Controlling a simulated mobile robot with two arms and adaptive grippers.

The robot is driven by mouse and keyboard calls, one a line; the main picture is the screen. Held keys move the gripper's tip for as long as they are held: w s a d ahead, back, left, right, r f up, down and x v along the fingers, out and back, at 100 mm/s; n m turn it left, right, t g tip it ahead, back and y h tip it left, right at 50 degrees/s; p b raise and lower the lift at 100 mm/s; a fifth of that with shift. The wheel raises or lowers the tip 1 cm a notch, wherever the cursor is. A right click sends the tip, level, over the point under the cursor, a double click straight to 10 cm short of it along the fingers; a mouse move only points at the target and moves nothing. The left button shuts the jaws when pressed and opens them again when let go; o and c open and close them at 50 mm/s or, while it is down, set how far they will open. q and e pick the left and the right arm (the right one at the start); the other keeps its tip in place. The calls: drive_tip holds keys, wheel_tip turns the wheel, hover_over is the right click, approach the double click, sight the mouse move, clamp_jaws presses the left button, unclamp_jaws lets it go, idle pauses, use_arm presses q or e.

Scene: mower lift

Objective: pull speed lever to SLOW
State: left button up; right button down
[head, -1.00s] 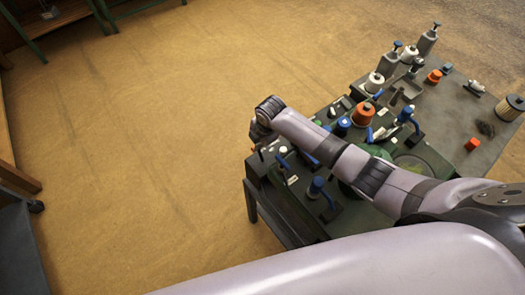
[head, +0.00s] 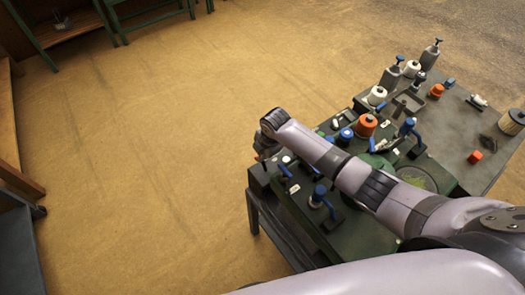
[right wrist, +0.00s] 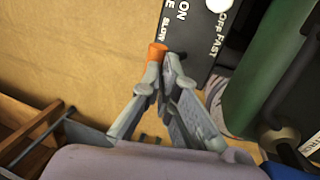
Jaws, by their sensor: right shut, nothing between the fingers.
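My right gripper shows at the left end of the bench in the head view (head: 264,155), mostly hidden behind my own wrist. In the right wrist view its fingers (right wrist: 165,60) are closed together with nothing held between them. An orange tip (right wrist: 157,50), seemingly the speed lever's, shows at the end of the left finger, close to the SLOW lettering; whether they touch I cannot tell. The dark control panel (right wrist: 199,45) carries the words ON, SLOW, OFF and FAST. My left gripper is not in view.
A white round knob (right wrist: 218,5) sits on the panel. A green cylinder (right wrist: 262,75) stands right of the fingers. Bare floor (head: 150,170) lies left of the bench.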

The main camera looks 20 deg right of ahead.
drive_tip(key=shift+s+d+f, duration=0.2)
drive_tip(key=shift+s+f, duration=0.15)
drive_tip(key=shift+s, duration=0.2)
drive_tip(key=shift+r+p, duration=0.25)
drive_tip(key=shift+p, duration=0.05)
drive_tip(key=w+p+v, duration=0.1)
drive_tip(key=p+v, duration=0.4)
drive_tip(key=w+a+r+b+v, duration=0.1)
drive_tip(key=w+b+v, duration=0.15)
drive_tip(key=v, duration=0.65)
hover_over(265, 167)
drive_tip(key=s, duration=0.1)
drive_tip(key=shift+s+d+f+b, duration=0.2)
drive_tip(key=shift+d+f+b, duration=0.1)
drive_tip(key=shift+b, duration=0.1)
